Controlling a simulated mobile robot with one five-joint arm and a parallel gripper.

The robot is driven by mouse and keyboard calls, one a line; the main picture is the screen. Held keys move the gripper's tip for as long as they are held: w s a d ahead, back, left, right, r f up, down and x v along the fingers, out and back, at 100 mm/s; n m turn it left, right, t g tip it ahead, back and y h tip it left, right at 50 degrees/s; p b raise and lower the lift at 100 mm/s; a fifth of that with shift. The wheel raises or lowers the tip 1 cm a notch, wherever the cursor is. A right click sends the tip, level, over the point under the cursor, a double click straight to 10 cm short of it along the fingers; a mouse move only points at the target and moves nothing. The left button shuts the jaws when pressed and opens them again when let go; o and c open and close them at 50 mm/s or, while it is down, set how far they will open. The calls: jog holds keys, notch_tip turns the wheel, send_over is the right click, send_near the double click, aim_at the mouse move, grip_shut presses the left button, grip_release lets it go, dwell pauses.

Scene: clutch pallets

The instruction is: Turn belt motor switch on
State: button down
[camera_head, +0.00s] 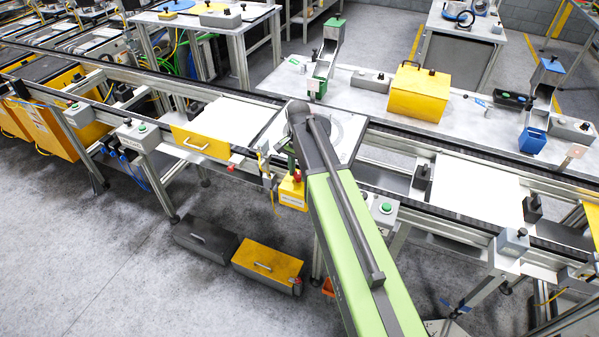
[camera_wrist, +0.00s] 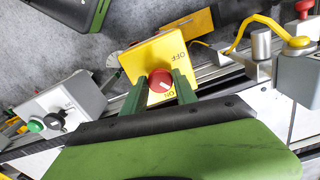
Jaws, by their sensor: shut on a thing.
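The belt motor switch is a yellow box (camera_wrist: 148,58) with a round red knob (camera_wrist: 160,80) on its face. OFF is printed on the upper right of that face, and ON near the gripper's base. The knob's small white mark is too small to read surely. My gripper (camera_wrist: 159,84) has its two green fingers on either side of the red knob and is shut on it. In the head view the yellow box (camera_head: 292,193) sits at the conveyor's front edge, with the red knob (camera_head: 297,175) at its top. My arm partly covers that area.
In the wrist view a grey box with a green button (camera_wrist: 65,108) stands at left, and a yellow handle (camera_wrist: 262,32) and red button (camera_wrist: 305,8) at upper right. A yellow lidded case (camera_head: 268,262) lies on the floor below. The floor at left is open.

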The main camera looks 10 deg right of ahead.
jog(key=m, duration=0.3)
jog(key=shift+m, duration=0.3)
jog(key=shift+s+d+m, duration=0.1)
jog(key=shift+m, duration=1.6)
jog(key=c, duration=1)
grip_release()
jog(key=shift+o, duration=0.2)
